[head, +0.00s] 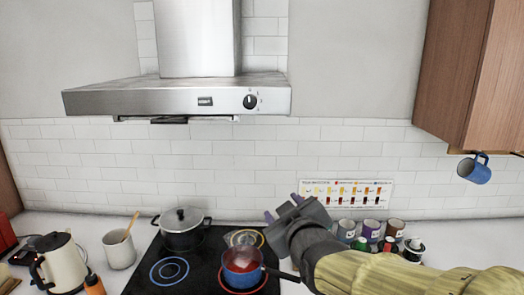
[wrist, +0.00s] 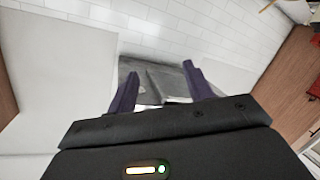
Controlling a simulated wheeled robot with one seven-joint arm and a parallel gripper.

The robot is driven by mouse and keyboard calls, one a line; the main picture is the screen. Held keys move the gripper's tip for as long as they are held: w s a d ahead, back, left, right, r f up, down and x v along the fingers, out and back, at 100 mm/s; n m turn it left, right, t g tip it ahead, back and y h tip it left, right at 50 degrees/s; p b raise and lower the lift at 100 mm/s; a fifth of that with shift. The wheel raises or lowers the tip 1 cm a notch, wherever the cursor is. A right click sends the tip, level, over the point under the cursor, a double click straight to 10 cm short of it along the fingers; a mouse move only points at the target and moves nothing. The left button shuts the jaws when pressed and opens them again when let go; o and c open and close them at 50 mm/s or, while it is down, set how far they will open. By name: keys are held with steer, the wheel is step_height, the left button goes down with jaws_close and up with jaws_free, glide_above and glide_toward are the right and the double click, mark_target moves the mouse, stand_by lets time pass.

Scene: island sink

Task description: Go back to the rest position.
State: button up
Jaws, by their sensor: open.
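My gripper (head: 282,208) is in the middle of the head view, above the right edge of the stove, with my arm reaching in from the lower right. Its two purple fingers are apart and nothing shows between them. In the wrist view my gripper (wrist: 158,88) is also open and empty, with the range hood (wrist: 150,78) and the tiled wall behind it.
A blue pot with red contents (head: 242,262) and a lidded pot (head: 182,228) stand on the black stove (head: 205,272), close to my gripper. Several cans (head: 371,229) stand right of it. A blue mug (head: 474,171) hangs under the wooden cabinet (head: 465,75). A kettle (head: 60,265) stands left.

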steer(key=s+d+f+m+g+h, duration=0.1)
steer(key=s+d+f+m+g, duration=0.15)
steer(key=f, duration=0.55)
steer(key=s+d+f+m+g+h, duration=0.1)
steer(key=d+f+m+g, duration=0.2)
steer(key=f, duration=0.5)
steer(key=s+d+f+m+g, duration=0.1)
steer(key=s+d+f+g, duration=0.1)
steer(key=s+f, duration=0.3)
steer(key=s+d+f+m+g+h, duration=0.1)
steer(key=s+d+f+m+g, duration=0.1)
steer(key=s+f+g, duration=0.3)
steer(key=shift+d, duration=0.45)
steer(key=shift+f, duration=0.1)
